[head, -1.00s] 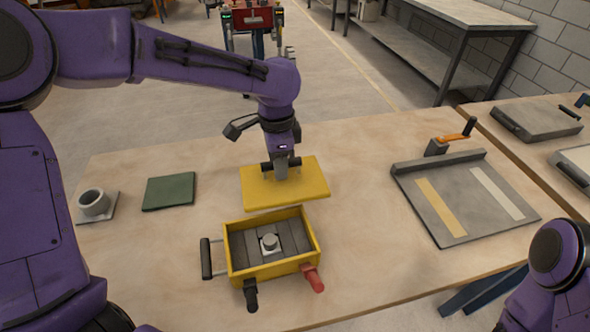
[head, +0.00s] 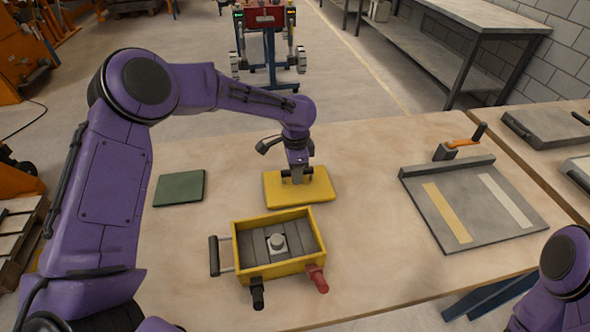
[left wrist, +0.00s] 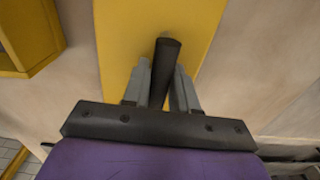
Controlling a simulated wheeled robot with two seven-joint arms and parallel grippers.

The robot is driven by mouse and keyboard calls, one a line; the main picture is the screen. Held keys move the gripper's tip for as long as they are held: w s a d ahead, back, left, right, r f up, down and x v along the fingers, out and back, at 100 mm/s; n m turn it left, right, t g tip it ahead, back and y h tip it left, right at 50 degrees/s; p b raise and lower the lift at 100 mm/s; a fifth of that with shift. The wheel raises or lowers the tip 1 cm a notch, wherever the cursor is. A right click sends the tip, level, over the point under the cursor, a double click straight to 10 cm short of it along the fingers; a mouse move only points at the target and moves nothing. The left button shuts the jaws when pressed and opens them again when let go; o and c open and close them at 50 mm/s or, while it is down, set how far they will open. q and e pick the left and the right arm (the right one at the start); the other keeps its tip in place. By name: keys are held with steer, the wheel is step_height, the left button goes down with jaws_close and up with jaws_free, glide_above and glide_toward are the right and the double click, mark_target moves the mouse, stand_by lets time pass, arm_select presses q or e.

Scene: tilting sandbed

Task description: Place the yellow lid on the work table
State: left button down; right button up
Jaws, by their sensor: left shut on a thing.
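The yellow lid (head: 318,188) is a flat rectangular slab behind the yellow box (head: 243,254) in the head view. It lies at or very near the surface of the wooden work table (head: 370,230); I cannot tell for certain that it touches. My left gripper (head: 297,178) is above the lid, shut on its dark handle. In the left wrist view the gripper fingers (left wrist: 162,88) hold the dark handle (left wrist: 167,55), with the yellow lid (left wrist: 125,35) beneath. The open box holds a grey block with a round knob. My right gripper is out of view.
A green pad (head: 180,188) lies to the left of the lid. A grey plate with two strips (head: 480,225) and an orange-handled clamp (head: 460,146) are on the right. The box's side handle (head: 214,256) and red grip (head: 317,279) stick out. Bare table lies between box and plate.

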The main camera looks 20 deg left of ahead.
arm_select(q)
steer(key=c, duration=0.9)
jaws_free()
step_height(320, 180, up, 12)
steer(key=shift+r, duration=0.15)
